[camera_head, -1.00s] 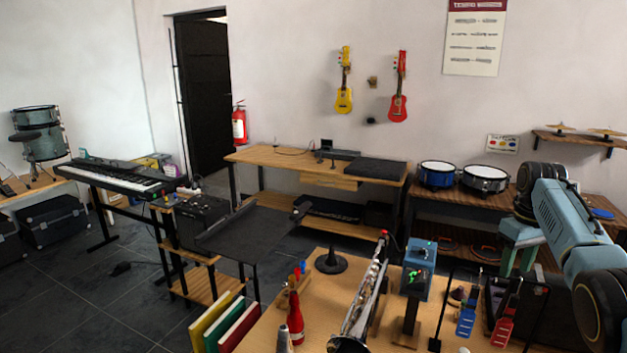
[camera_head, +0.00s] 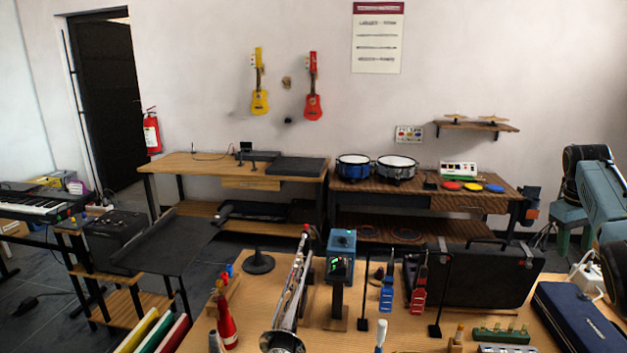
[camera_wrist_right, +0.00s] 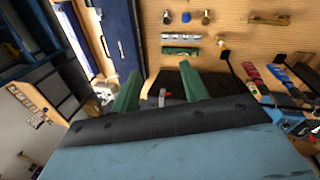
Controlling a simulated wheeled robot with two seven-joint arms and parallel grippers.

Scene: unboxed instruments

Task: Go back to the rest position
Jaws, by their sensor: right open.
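My right arm comes in at the right edge of the head view. My right gripper (camera_head: 574,236) has its green fingers apart and pointing down, beyond the table's right part. In the right wrist view the gripper (camera_wrist_right: 158,92) shows two separate green fingers with nothing held between them. My left arm and gripper are not in view.
The near wooden table (camera_head: 408,325) carries a trumpet (camera_head: 290,300), a blue box (camera_head: 342,243), a black case (camera_head: 475,277) and a dark blue case (camera_head: 578,318). A black music stand (camera_head: 165,243) is left of it. Drums (camera_head: 397,167) stand on the back bench.

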